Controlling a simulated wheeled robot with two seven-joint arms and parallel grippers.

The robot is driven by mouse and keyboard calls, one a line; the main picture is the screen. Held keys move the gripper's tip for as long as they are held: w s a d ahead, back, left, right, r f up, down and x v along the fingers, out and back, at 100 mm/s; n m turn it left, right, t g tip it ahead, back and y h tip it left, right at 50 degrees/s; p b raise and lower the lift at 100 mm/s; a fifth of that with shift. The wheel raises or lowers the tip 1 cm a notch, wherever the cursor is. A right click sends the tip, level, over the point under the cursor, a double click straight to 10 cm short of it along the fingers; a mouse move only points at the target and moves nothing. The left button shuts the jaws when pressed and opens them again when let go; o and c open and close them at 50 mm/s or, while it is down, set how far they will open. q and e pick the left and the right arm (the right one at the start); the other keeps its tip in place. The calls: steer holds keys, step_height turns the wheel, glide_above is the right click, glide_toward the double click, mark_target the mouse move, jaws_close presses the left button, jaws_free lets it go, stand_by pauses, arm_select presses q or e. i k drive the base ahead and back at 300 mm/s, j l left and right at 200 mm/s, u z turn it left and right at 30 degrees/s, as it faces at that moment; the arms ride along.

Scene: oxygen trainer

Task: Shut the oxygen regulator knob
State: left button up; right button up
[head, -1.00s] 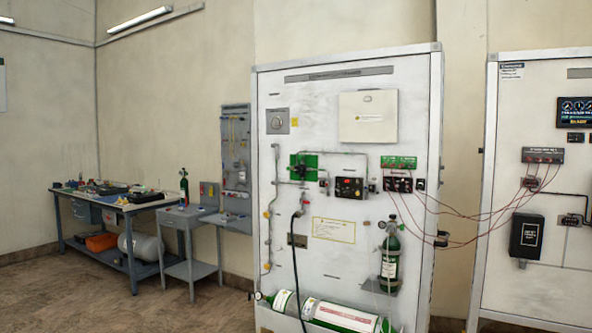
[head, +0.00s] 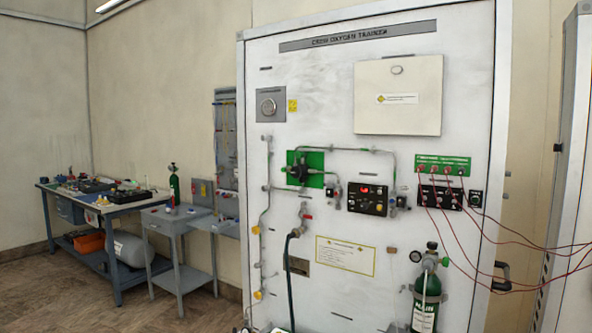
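The white oxygen trainer panel (head: 340,225) stands upright in front of me and fills the middle of the head view. A dark round knob-like part (head: 299,172) sits on a green plate (head: 314,158) at the panel's left middle, with pipes running from it. A green oxygen bottle (head: 425,308) stands at the lower right of the panel, with a small gauge and valve fitting (head: 430,261) on top. No label shows which part is the regulator knob, and its setting is too small to tell. Neither of my grippers is in view.
A black hose (head: 290,275) hangs down the panel front. Red wires (head: 480,235) run from the terminal block (head: 441,195) to the right, past a dark handle (head: 501,275). A workbench (head: 115,210) and small grey table (head: 175,223) stand at the left. Open floor lies at lower left.

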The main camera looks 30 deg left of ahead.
mark_target(295, 172)
steer(key=i+j, duration=0.15)
steer(key=i, duration=0.2)
steer(key=i+j, duration=0.2)
steer(key=i, duration=0.15)
steer(key=i+j, duration=0.15)
steer(key=i, duration=0.2)
steer(key=u, duration=0.05)
